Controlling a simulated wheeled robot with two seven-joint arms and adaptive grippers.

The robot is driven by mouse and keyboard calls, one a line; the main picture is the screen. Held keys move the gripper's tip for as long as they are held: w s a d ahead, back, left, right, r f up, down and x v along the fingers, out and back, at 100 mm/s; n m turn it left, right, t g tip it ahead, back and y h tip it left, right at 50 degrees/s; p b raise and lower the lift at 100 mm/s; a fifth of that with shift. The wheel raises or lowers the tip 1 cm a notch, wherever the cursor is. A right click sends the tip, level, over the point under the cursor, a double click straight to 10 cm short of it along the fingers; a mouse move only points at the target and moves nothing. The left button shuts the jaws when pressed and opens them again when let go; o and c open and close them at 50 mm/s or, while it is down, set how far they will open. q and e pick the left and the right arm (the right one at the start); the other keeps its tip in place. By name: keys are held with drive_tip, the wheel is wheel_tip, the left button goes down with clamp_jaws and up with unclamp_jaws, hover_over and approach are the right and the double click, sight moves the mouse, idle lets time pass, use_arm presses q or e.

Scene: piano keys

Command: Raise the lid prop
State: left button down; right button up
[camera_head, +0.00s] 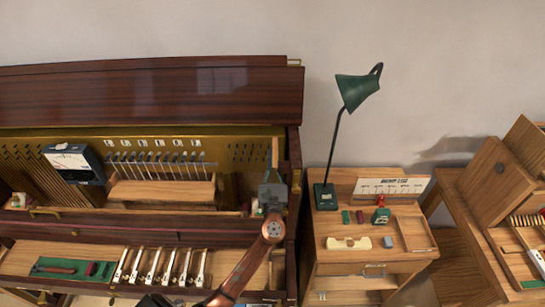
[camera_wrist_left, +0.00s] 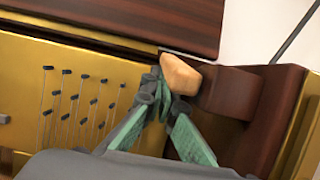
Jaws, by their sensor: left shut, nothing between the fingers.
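The piano's dark brown lid (camera_head: 150,92) spans the top of the open case; its edge also shows in the left wrist view (camera_wrist_left: 160,20). A pale wooden piece, apparently the lid prop (camera_head: 275,152), stands at the right end of the case opening. My left gripper (camera_head: 272,178) is right at it, below its visible part. In the left wrist view, the green-padded fingers (camera_wrist_left: 163,88) are closed together with their tips against or just beside the prop's pale end (camera_wrist_left: 180,75). The prop's lower part is hidden. My right gripper is not in view.
The piano's dark right side wall (camera_head: 294,165) is close beside the gripper. A meter (camera_head: 73,163) and a wooden block (camera_head: 160,190) are inside the case. To the right, a cabinet (camera_head: 345,225) carries a green lamp (camera_head: 356,90) and small parts.

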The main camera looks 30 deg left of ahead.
use_arm(q)
drive_tip(key=v, duration=1.2)
drive_tip(key=shift+r, duration=0.1)
drive_tip(key=shift+g+h, duration=0.4)
drive_tip(key=shift+g, duration=0.3)
drive_tip(key=f+b, duration=0.1)
drive_tip(key=w+f+b, duration=0.1)
drive_tip(key=f+b, duration=0.2)
drive_tip(key=shift+w+a, duration=0.2)
drive_tip(key=shift+a, duration=0.1)
drive_tip(key=shift+w+r, duration=0.1)
drive_tip(key=shift+r, duration=0.05)
